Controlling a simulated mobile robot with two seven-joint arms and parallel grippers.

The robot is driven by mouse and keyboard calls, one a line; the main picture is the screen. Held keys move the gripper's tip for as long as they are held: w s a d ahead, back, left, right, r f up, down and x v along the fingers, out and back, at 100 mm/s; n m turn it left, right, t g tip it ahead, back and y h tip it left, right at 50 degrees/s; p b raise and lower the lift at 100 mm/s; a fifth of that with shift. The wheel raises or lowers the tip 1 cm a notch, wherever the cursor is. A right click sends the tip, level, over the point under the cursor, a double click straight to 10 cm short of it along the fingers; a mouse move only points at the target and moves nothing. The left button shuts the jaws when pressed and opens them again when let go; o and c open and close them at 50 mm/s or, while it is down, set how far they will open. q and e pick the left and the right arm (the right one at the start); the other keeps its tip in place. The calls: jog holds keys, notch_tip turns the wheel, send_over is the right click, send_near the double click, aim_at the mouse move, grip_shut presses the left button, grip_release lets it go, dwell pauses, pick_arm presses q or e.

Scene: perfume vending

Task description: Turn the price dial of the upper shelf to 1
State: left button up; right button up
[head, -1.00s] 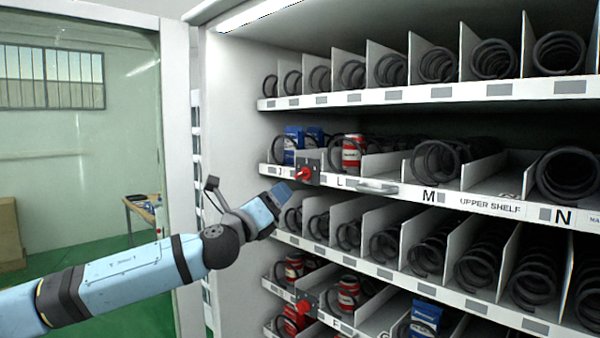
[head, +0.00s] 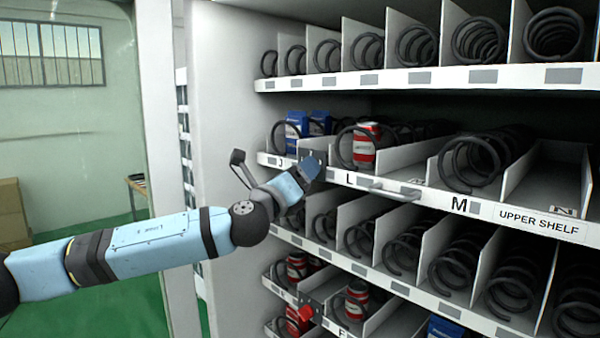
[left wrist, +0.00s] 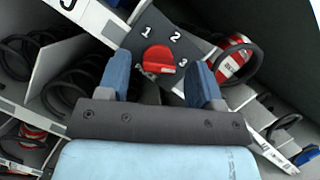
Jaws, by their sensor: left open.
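The upper shelf's price dial is a red knob (left wrist: 158,62) on a dark plate (left wrist: 165,35) marked 1, 2 and 3. In the left wrist view the 1 is at its upper left, the 2 above and the 3 at its right. I cannot tell which number it points to. My left gripper (left wrist: 161,66) is open, its blue fingers on either side of the knob; I cannot tell whether they touch it. In the head view my left gripper (head: 312,167) hides the knob, at the upper shelf's front (head: 400,194) between J and L. My right gripper is not in view.
Red-and-white cans (head: 365,146) and blue packs (head: 296,132) stand behind coils on the upper shelf. Another red dial (head: 312,310) is on a lower shelf. The cabinet's white side wall (head: 225,130) is left of the shelves.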

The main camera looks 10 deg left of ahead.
pick_arm(q)
jog(key=c, duration=0.9)
